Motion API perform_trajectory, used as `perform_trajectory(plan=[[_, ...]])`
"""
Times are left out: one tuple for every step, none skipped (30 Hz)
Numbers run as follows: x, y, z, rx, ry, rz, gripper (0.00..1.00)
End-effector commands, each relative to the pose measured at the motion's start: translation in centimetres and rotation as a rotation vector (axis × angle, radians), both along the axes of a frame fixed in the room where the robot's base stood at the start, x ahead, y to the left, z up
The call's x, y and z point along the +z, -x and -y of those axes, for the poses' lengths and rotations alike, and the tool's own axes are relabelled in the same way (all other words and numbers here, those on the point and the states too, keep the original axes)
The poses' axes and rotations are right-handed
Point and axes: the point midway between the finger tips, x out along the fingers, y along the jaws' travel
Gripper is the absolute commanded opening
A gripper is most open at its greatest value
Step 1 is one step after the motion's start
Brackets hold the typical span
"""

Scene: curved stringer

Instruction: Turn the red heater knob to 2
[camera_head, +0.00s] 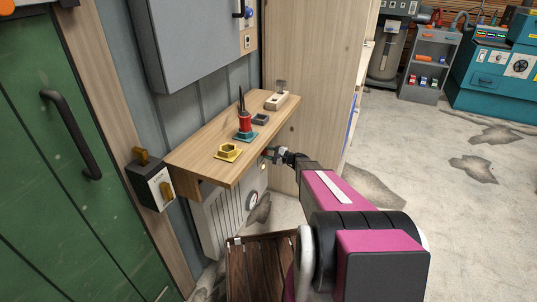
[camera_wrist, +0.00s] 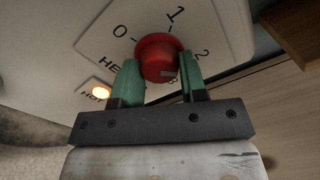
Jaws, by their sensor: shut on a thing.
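The red heater knob (camera_wrist: 158,50) sits on the pale heater panel in the wrist view, with 0, 1 and 2 printed around it. My gripper (camera_wrist: 160,65) has its two green fingers on either side of the knob and is shut on it. A small grey mark shows on the knob's face at the lower right; which number it points to is hard to tell.
An amber lamp (camera_wrist: 101,91) marked HOT glows on the panel. The wooden shelf (camera_head: 205,152) overhangs the heater and bears a yellow hex piece (camera_head: 228,152) and a red-and-teal item (camera_head: 245,125). A slatted wooden stool or crate (camera_head: 258,270) stands below. A wooden panel (camera_head: 320,70) rises behind.

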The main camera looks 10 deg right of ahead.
Motion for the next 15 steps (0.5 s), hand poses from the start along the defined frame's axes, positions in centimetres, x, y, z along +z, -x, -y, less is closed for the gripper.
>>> perform_trajectory(plan=[[-0.01, 0.02, 0.06, -0.001, 0.012, 0.017, 0.15], [-0.01, 0.02, 0.06, -0.001, 0.02, 0.029, 0.15], [-0.01, 0.02, 0.06, -0.001, 0.028, 0.041, 0.15], [0.0, 0.03, 0.05, -0.001, 0.034, 0.05, 0.15], [0.0, 0.03, 0.05, -0.001, 0.039, 0.058, 0.15], [0.0, 0.02, 0.06, -0.001, 0.045, 0.067, 0.15], [0.0, 0.02, 0.06, -0.001, 0.05, 0.074, 0.15], [0.0, 0.02, 0.06, -0.001, 0.053, 0.079, 0.15], [0.0, 0.02, 0.06, -0.001, 0.056, 0.084, 0.15], [0.0, 0.02, 0.06, -0.001, 0.059, 0.087, 0.15], [0.0, 0.02, 0.06, -0.001, 0.061, 0.09, 0.15], [0.0, 0.02, 0.06, -0.001, 0.063, 0.094, 0.15], [0.0, 0.02, 0.06, -0.001, 0.064, 0.095, 0.15], [0.0, 0.02, 0.06, -0.001, 0.065, 0.096, 0.15], [0.01, 0.03, 0.05, -0.001, 0.065, 0.097, 0.15]])
